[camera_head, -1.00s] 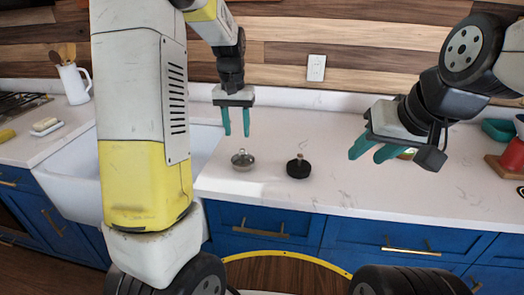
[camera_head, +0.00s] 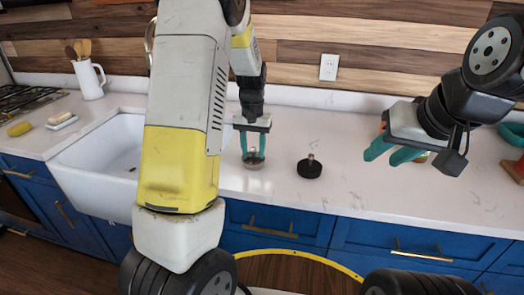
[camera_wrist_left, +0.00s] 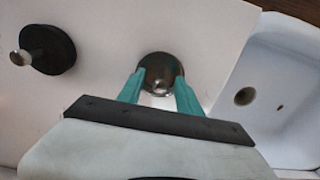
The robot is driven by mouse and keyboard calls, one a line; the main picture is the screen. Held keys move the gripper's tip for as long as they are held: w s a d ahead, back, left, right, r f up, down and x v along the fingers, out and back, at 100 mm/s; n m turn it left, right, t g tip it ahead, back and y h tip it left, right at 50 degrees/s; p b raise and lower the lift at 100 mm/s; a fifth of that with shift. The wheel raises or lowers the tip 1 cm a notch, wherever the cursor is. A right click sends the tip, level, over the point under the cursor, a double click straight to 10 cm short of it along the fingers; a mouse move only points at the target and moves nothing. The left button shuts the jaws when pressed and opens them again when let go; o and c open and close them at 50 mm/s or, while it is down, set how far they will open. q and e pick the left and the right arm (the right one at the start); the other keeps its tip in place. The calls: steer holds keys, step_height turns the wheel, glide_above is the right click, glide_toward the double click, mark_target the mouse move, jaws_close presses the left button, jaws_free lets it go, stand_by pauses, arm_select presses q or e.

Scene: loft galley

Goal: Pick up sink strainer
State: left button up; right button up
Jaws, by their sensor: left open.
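The sink strainer, a small round metal piece with a knob (camera_head: 254,164), sits on the white counter to the right of the sink. It also shows in the left wrist view (camera_wrist_left: 160,66). My left gripper (camera_head: 253,156) points down at it, open, with its teal fingertips on either side of the knob. In the left wrist view the fingers (camera_wrist_left: 160,78) straddle the strainer's near part; whether they touch it I cannot tell. My right gripper (camera_head: 382,158) hangs over the counter at the right, its two fingers apart and nothing between them.
A black round stopper with a metal post (camera_head: 309,170) stands to the right of the strainer. The white sink (camera_head: 90,160) lies to the left, partly behind my left arm. A white pitcher with wooden utensils (camera_head: 88,78) stands at the back left. Counter between stopper and wall is clear.

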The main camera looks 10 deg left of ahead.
arm_select(q)
jaws_close()
steer(key=shift+r, duration=0.1)
